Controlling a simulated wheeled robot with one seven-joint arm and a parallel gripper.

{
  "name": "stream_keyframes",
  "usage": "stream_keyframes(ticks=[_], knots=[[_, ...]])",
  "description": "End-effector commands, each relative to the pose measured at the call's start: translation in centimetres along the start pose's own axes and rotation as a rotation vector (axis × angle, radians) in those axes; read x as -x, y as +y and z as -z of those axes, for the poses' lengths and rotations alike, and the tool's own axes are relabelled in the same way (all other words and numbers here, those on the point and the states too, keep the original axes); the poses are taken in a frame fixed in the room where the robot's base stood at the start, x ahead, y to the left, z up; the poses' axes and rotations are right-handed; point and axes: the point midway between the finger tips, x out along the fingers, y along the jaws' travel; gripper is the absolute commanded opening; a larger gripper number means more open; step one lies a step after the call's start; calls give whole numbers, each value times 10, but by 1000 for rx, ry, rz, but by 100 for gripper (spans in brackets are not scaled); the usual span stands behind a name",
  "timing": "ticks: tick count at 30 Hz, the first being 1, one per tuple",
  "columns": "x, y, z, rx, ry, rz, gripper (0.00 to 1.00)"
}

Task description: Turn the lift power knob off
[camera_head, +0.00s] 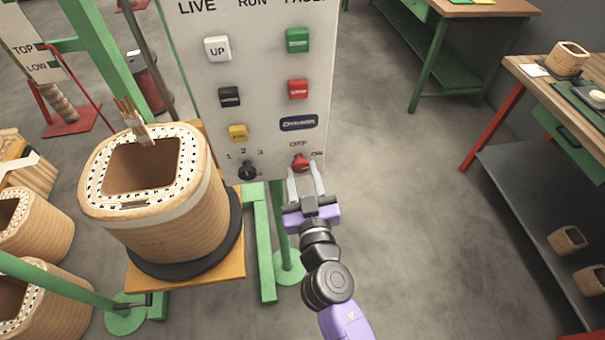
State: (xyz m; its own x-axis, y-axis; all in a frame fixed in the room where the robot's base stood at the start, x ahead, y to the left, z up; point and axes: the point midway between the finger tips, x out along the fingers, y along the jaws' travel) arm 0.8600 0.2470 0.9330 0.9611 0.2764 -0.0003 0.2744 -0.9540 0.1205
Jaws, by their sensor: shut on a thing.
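The lift power knob (300,162) is a red rotary knob at the lower right of the white control panel (265,60). The labels OFF and ON stand above it and to its right. The exact way the knob points is too small to tell. My gripper (303,171) reaches up to the panel from below, its two light fingers on either side of the red knob and shut on it. The fingers hide part of the knob's lower edge.
A black selector knob (248,171) marked 1, 2, 3 sits left of the red knob. White, black, yellow, green and red buttons are above. A large wound coil (165,215) stands close on the left on an orange platform (235,262). Floor to the right is clear.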

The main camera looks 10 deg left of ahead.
Motion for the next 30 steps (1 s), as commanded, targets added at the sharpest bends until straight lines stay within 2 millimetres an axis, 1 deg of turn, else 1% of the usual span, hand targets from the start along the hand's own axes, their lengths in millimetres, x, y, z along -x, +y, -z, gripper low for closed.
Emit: stream_keyframes(ticks=[30], knots=[[0, 1, 1, 938, 0, 2, 0]])
